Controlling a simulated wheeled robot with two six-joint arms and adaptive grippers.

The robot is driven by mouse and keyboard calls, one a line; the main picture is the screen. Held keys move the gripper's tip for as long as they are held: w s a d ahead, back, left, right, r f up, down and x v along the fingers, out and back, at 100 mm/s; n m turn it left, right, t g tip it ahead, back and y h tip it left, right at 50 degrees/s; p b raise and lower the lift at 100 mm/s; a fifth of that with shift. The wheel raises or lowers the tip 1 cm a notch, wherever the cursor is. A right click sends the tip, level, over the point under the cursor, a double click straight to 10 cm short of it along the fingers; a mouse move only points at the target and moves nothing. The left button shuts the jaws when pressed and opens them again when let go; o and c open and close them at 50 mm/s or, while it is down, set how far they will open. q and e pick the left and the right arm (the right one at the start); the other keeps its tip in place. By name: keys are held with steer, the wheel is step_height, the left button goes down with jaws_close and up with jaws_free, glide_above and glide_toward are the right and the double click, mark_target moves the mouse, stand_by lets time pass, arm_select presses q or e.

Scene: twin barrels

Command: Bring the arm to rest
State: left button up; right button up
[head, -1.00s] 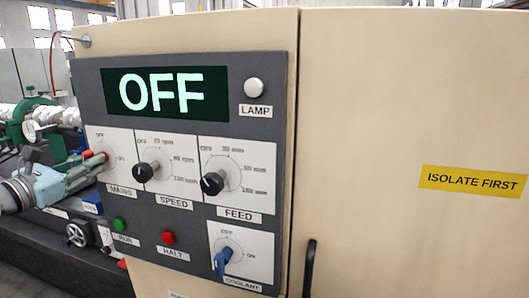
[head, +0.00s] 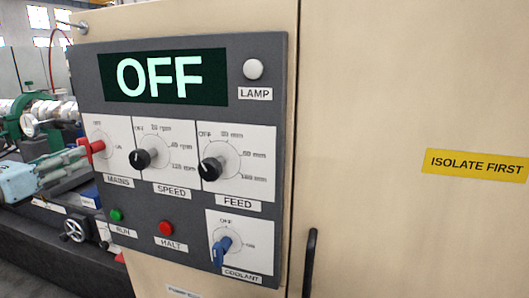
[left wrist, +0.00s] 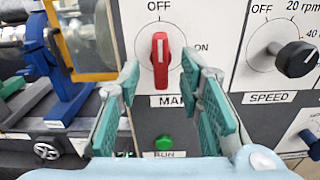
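The grey control panel (head: 190,120) stands in front of me, and its display (head: 153,76) reads OFF. The red mains switch (head: 92,148) is at the panel's left edge. In the left wrist view the red handle (left wrist: 160,60) is upright, in line with its OFF mark. My left gripper (head: 78,160) is left of the panel, with its green-padded fingers pointing toward the mains switch. In the left wrist view the fingers (left wrist: 160,80) are spread apart with nothing between them, and the handle is beyond the tips. My right gripper is not in view.
The speed knob (head: 141,159), feed knob (head: 211,169) and blue coolant switch (head: 221,250) stick out of the panel. Green run (head: 116,214) and red halt (head: 166,228) buttons sit below. A black door handle (head: 310,262) is at the right. Machinery stands behind at left.

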arm_select(q)
steer(key=b+v, duration=0.1)
steer(key=v, duration=0.1)
steer(key=shift+s+b, duration=0.35)
steer(key=shift+a, duration=0.1)
